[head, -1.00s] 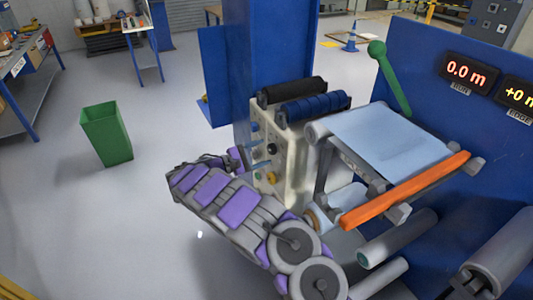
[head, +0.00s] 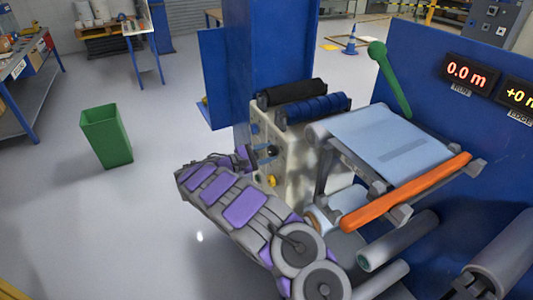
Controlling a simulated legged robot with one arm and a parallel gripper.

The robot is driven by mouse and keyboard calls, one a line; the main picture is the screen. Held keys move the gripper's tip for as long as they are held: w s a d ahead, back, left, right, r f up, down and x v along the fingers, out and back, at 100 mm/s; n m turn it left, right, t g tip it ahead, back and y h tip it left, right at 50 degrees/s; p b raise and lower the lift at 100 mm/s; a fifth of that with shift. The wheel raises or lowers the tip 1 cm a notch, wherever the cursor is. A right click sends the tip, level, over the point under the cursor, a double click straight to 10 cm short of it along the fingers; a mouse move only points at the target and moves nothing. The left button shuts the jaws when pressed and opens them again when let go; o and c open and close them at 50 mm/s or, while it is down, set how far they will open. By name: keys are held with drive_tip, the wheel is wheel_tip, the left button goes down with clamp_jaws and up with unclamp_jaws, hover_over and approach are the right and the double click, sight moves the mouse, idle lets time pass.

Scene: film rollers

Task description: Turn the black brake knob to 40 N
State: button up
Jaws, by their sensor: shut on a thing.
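The black brake knob (head: 272,151) is on the pale control panel (head: 296,160) of the machine, near the middle of the picture. My gripper (head: 257,153) reaches the panel's left-facing side and is shut on the black knob. My own arm hides much of the contact from below and left. The knob's scale and setting are too small to read.
A yellow knob (head: 271,181) sits just below on the same panel. A black roller (head: 291,91) and a blue roller (head: 318,106) lie above it. An orange bar (head: 408,191) and film web (head: 385,145) stand to the right. Open floor lies left, around a green bin (head: 107,137).

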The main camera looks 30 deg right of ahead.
drive_tip(key=shift+c, duration=1.4)
drive_tip(key=shift+r+n+p, duration=0.1)
drive_tip(key=shift+n+p, duration=0.4)
drive_tip(key=shift+p, duration=0.25)
drive_tip(key=shift+n+p, duration=0.35)
drive_tip(key=shift+n, duration=0.15)
drive_tip(key=o, duration=1)
drive_tip(key=shift+o, duration=0.2)
drive_tip(key=shift+a, duration=0.1)
drive_tip(key=a+p, duration=0.2)
drive_tip(key=a, duration=1.5)
drive_tip(key=shift+s+a+f, duration=0.15)
drive_tip(key=shift+s+f, duration=0.05)
